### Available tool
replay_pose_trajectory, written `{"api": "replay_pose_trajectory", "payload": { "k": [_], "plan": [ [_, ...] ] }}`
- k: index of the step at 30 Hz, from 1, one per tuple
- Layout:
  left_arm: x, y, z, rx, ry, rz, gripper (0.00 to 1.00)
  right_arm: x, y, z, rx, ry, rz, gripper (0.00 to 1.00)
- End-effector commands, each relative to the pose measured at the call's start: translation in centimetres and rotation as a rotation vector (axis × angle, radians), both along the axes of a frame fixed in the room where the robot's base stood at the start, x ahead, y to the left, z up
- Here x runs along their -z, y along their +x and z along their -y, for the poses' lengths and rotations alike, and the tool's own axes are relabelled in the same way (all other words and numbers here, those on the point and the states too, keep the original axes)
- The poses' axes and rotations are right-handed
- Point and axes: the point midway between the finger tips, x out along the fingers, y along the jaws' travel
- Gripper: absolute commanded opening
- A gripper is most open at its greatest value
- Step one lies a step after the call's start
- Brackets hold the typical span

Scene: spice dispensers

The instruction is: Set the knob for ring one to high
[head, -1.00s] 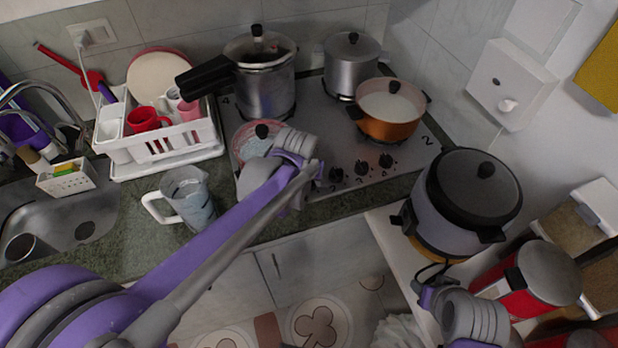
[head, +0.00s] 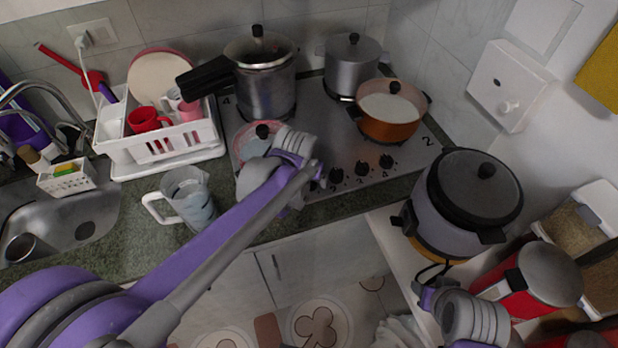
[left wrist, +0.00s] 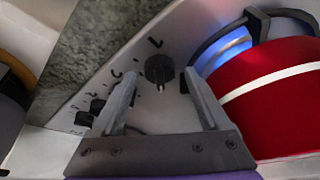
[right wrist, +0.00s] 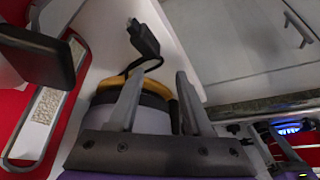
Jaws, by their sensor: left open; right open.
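The stove (head: 330,130) has a row of black knobs on its front edge. The knob labelled 1 (left wrist: 159,68) is between and just beyond the fingertips of my left gripper (left wrist: 159,85) in the left wrist view, apparently not gripped. My left gripper is open; its arm hides most of this knob in the head view. A red pot with a glass lid (head: 250,145) stands on the front left ring; in the left wrist view the red pot (left wrist: 275,90) has a blue flame glow beside it. My right gripper (right wrist: 155,95) is open and empty beside the rice cooker.
Other knobs (head: 362,168) sit to the right. A pressure cooker (head: 265,85), a steel pot (head: 350,65) and an orange pot (head: 385,122) stand on the other rings. A rice cooker (head: 445,210), a water jug (head: 187,200) and a dish rack (head: 165,150) are nearby.

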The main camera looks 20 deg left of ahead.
Motion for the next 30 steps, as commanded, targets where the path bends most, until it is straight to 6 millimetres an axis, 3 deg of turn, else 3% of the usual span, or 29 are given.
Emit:
{"api": "replay_pose_trajectory", "payload": {
  "k": [5,18,30],
  "plan": [
    [-1.3,-0.5,0.0,0.000,0.000,0.001,0.78,-0.2,0.1,0.0,0.000,0.000,0.002,0.50],
    [-8.8,-3.6,-0.1,0.000,0.000,0.000,0.78,-1.2,0.4,0.0,0.000,0.000,0.008,0.50],
    [-10.0,-4.2,-0.1,0.000,0.000,0.000,0.78,-1.3,0.5,0.0,0.000,0.000,0.009,0.50]
  ]
}}
